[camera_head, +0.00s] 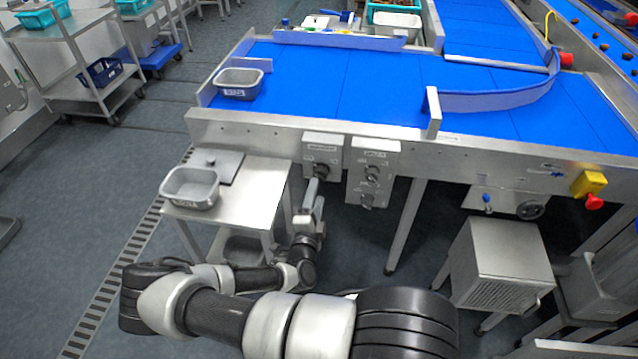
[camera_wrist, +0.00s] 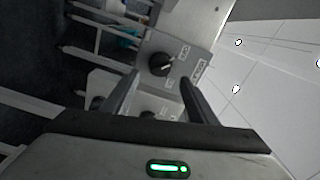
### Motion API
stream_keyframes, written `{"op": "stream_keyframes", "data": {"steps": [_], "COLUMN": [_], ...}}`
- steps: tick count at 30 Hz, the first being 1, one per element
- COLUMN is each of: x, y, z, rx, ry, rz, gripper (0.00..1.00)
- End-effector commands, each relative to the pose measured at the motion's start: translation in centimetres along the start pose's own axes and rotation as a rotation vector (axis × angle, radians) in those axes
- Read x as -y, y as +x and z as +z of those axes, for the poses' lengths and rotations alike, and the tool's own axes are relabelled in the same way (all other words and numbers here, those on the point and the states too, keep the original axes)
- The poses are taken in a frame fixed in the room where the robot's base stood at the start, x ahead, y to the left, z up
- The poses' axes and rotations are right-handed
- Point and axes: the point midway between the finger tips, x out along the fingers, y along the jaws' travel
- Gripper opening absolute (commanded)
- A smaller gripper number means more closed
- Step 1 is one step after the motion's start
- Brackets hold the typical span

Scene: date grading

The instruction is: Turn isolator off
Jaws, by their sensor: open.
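A grey control box (camera_head: 322,146) with one black rotary knob (camera_head: 320,170) hangs on the conveyor's front side. Beside it on the right is a second box (camera_head: 374,158) with two knobs. In the wrist view the single black knob (camera_wrist: 160,64) shows a pale pointer mark and lies just beyond my fingertips, in line with the gap. My gripper (camera_wrist: 159,77) is open and empty, apparently not touching the knob. In the head view my gripper (camera_head: 314,187) is just below the single-knob box.
A steel side table (camera_head: 250,190) with a grey tray (camera_head: 190,188) stands left of my arm. The blue conveyor belt (camera_head: 380,80) carries a grey tub (camera_head: 239,84). A yellow box with a red button (camera_head: 593,202) is at the right. Conveyor legs stand below.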

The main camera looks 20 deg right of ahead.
Motion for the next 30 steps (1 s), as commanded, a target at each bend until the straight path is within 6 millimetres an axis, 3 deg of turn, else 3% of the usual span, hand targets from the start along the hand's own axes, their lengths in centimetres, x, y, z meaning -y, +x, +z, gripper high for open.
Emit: {"op": "stream_keyframes", "data": {"steps": [6,13,19,30], "x": [0.1,0.0,0.0,0.0], "y": [-5.5,-9.5,-10.8,-10.9], "z": [0.1,0.1,0.0,0.0], "rx": [0.003,0.001,-0.001,-0.001], "ry": [-0.002,0.000,-0.001,-0.001], "rz": [0.001,0.001,0.000,0.000], "gripper": [0.53,0.53,0.53,0.53]}}
